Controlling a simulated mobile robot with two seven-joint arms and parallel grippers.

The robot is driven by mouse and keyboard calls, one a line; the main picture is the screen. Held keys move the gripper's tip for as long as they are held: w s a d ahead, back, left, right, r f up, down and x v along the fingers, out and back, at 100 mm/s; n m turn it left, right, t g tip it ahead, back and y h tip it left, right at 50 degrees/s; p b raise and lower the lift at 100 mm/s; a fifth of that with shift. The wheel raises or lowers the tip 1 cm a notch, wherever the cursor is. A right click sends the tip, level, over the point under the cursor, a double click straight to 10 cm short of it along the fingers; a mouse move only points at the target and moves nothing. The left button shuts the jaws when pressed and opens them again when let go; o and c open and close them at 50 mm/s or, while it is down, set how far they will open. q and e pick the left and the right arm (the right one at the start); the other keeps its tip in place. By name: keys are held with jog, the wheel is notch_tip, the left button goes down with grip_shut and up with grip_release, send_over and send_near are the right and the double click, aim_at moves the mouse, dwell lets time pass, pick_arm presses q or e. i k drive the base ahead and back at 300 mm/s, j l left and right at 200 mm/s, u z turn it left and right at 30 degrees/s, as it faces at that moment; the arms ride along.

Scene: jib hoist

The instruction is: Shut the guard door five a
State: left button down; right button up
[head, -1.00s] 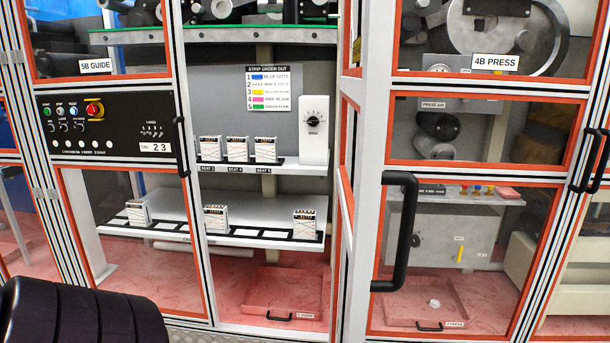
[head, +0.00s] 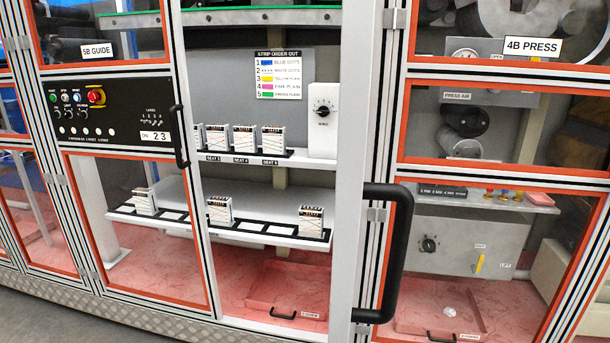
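No label reading five a is legible. An open bay stands between the 5B GUIDE panel (head: 97,50) and the 4B PRESS panel (head: 528,48). At its right side a white-framed guard door (head: 352,120) is seen almost edge-on, standing out from the machine front, with hinges along its right side. A large black handle (head: 402,250) near the middle of the view appears to be on this door. Its face and any label are hidden by the angle. Neither of my grippers is in view.
Inside the bay are an upper shelf (head: 290,160) with small boxes, a lower shelf (head: 260,233) and a red floor tray (head: 262,292). A control panel (head: 110,115) is at the left. Grey floor (head: 50,320) shows clear at the lower left.

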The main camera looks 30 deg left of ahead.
aim_at(357, 23)
jog(key=i+l+u, duration=0.25)
jog(key=u, duration=0.2)
jog(key=i+l+u, duration=0.2)
jog(key=l+u, duration=0.2)
jog(key=i+u, duration=0.15)
jog(key=j, duration=0.45)
